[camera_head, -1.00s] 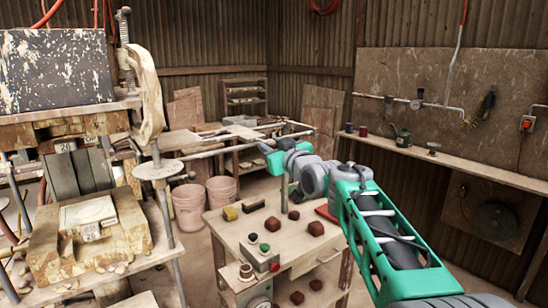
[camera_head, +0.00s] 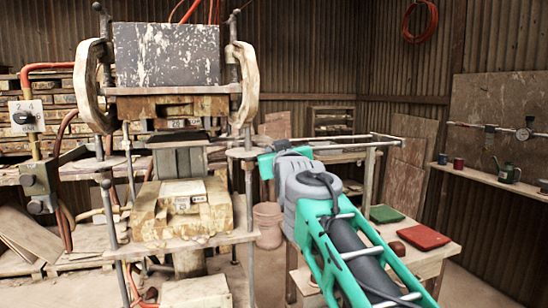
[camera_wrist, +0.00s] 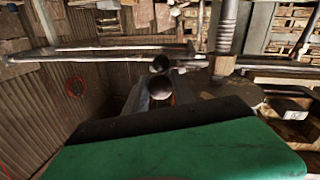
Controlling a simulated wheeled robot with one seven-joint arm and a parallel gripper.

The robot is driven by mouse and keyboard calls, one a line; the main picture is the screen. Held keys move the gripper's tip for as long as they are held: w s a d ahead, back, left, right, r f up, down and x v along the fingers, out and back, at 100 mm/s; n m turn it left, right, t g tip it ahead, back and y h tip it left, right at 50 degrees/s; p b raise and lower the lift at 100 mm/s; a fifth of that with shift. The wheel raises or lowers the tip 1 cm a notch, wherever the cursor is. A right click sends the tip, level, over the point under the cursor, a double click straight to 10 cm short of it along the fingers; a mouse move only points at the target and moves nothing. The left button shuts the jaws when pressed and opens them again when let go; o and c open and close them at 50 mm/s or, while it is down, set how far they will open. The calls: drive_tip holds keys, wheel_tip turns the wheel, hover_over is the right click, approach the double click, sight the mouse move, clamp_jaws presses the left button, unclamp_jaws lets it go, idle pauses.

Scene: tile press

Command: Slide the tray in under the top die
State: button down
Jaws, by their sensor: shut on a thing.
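The top die (camera_head: 160,106) is an ochre block under the speckled dark head of the press. Below it, apart from it, an ochre block with a pale numbered piece (camera_head: 183,196) sits on the press bed; I cannot tell whether this is the tray. My gripper (camera_head: 266,163) is at the right side of the press, beside a round disc (camera_head: 243,153) on the column. In the wrist view my gripper (camera_wrist: 160,98) is shut around a dark round-ended piece (camera_wrist: 159,87), perhaps a handle. What it joins is hidden by my gripper.
Metal rails (camera_head: 355,144) run right from the press, close to my gripper. A threaded column (camera_wrist: 226,28) stands close on the right in the wrist view.

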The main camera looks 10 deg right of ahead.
drive_tip(key=shift+a+r, duration=0.15)
drive_tip(key=shift+a, duration=0.15)
drive_tip(key=c, duration=1.1)
unclamp_jaws()
drive_tip(key=shift+s+a, duration=0.1)
drive_tip(key=shift+a, duration=0.1)
drive_tip(key=shift+o, duration=0.2)
drive_tip(key=shift+d, duration=0.1)
drive_tip(key=shift+s, duration=0.2)
drive_tip(key=s+b, duration=0.1)
drive_tip(key=s, duration=0.6)
drive_tip(key=shift+s, duration=0.15)
drive_tip(key=shift+f, duration=0.2)
